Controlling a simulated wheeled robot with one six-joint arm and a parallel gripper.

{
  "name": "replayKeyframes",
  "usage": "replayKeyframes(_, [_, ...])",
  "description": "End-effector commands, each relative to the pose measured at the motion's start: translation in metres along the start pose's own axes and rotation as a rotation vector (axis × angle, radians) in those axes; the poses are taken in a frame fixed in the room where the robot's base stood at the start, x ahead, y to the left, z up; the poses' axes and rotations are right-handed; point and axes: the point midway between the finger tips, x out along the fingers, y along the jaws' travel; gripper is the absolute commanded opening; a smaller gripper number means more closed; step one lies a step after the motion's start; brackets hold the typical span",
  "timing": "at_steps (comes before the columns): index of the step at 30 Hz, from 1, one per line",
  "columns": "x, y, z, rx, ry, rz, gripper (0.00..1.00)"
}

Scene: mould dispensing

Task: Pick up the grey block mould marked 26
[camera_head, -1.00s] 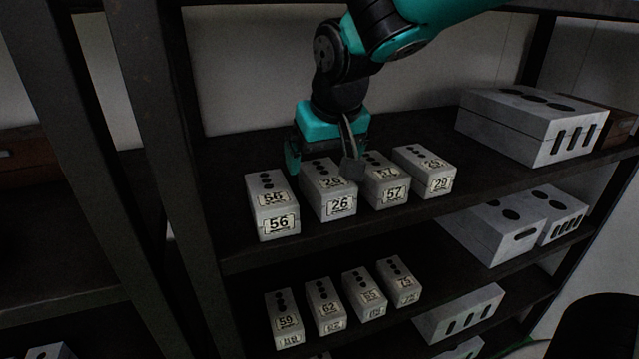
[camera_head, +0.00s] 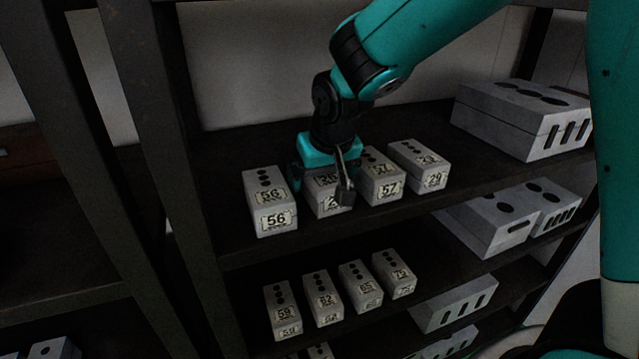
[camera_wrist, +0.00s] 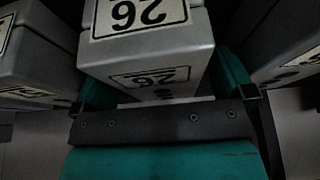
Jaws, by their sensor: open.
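The grey block mould marked 26 (camera_head: 325,203) stands on the upper shelf, second from the left in a row of similar moulds. Its front label is partly covered by my gripper in the head view. My gripper (camera_head: 322,190) is open, with its fingers on either side of this mould. In the wrist view the mould (camera_wrist: 150,56) shows its 26 labels upside down, between the two teal fingers of my gripper (camera_wrist: 165,92). Whether the fingers touch its sides cannot be told.
Mould 56 (camera_head: 270,205) stands close on the left, and mould 57 (camera_head: 381,178) close on the right, with mould 29 (camera_head: 420,166) beyond it. A large grey mould (camera_head: 520,120) stands further right. More small moulds (camera_head: 323,300) stand on the shelf below.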

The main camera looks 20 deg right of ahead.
Motion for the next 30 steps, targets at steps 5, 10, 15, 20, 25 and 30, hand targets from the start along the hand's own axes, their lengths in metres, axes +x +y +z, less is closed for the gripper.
replayKeyframes(5, [0.0030, -0.0002, 0.0014, 0.000, 0.000, 0.000, 1.00])
replayKeyframes(10, [0.0034, -0.0002, 0.0016, 0.000, 0.000, 0.000, 1.00])
replayKeyframes(15, [0.0033, -0.0001, 0.0015, 0.000, 0.000, 0.000, 0.98])
replayKeyframes(20, [0.0033, 0.0000, 0.0015, 0.000, 0.000, 0.000, 0.61])
replayKeyframes(25, [0.0033, 0.0000, 0.0015, 0.000, 0.000, 0.000, 0.22])
replayKeyframes(30, [0.0023, -0.0001, 0.0003, 0.000, 0.003, -0.001, 0.20])
